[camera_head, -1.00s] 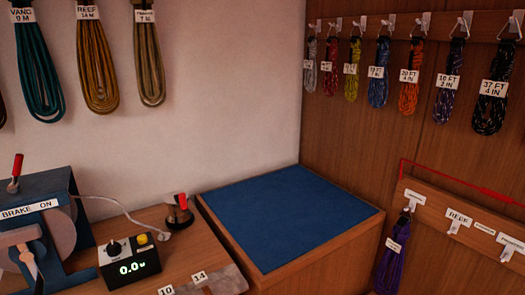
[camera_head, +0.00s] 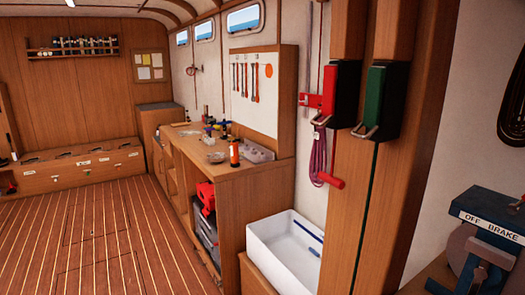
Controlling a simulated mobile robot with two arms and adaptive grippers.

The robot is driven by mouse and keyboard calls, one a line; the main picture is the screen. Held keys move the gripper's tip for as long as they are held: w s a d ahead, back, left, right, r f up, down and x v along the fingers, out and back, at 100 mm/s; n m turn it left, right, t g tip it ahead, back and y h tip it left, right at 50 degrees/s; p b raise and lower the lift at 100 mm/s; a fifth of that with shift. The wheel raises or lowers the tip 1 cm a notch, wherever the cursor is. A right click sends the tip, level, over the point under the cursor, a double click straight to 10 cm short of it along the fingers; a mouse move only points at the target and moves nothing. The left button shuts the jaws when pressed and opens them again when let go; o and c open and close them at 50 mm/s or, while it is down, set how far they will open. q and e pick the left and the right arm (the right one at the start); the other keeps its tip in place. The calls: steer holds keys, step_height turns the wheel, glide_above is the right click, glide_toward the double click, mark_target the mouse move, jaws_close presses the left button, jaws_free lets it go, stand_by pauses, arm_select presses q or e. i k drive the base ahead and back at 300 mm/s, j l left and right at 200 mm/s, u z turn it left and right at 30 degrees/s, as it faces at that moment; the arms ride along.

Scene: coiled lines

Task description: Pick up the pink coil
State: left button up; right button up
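A pink-purple coil (camera_head: 318,158) hangs in a narrow loop on the white wall, just left of a wooden post. Its top is at a red bracket (camera_head: 314,102), and a red handle (camera_head: 331,180) sits at its lower right. A smaller reddish coil (camera_head: 192,69) hangs farther back on the wall; its exact colour is hard to tell. Neither of my grippers is in view.
A red box (camera_head: 341,92) and a green box (camera_head: 389,101) are on the posts. A white tub (camera_head: 284,250) stands below the pink coil. A workbench (camera_head: 243,176) with tools runs along the wall. The plank floor (camera_head: 95,240) at left is clear.

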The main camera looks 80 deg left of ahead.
mark_target(319, 136)
steer(key=u, duration=2.2)
steer(key=i+j+z, duration=0.25)
steer(key=z, duration=0.2)
steer(key=i+j+z, duration=0.15)
steer(key=j+z, duration=0.15)
steer(key=z, duration=0.15)
